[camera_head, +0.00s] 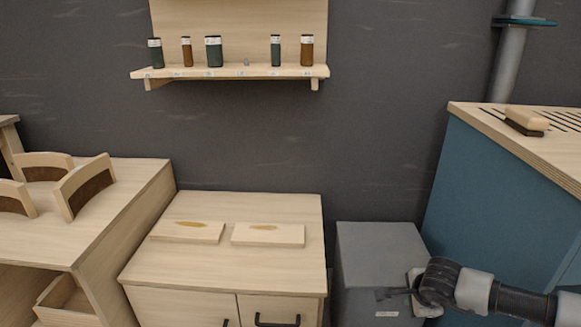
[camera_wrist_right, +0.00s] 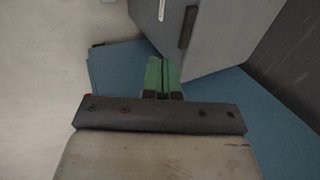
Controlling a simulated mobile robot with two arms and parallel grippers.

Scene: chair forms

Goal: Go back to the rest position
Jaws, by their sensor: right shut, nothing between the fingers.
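My right gripper (camera_head: 397,292) comes in from the lower right in the head view, in front of the grey box-shaped cabinet (camera_head: 380,240). In the right wrist view the green fingers (camera_wrist_right: 162,74) are together with nothing between them. The grey cabinet (camera_wrist_right: 222,35) shows just beyond them, with a dark handle (camera_wrist_right: 187,27) on its face. I cannot tell whether the fingertips touch it. My left gripper is in neither view.
A wooden cabinet (camera_head: 235,268) with two flat boards stands left of the grey one. A blue counter (camera_head: 470,190) with a brush (camera_head: 526,121) stands right. A wall shelf (camera_head: 230,72) holds several bottles. A wooden bench (camera_head: 110,215) with curved wooden pieces is far left.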

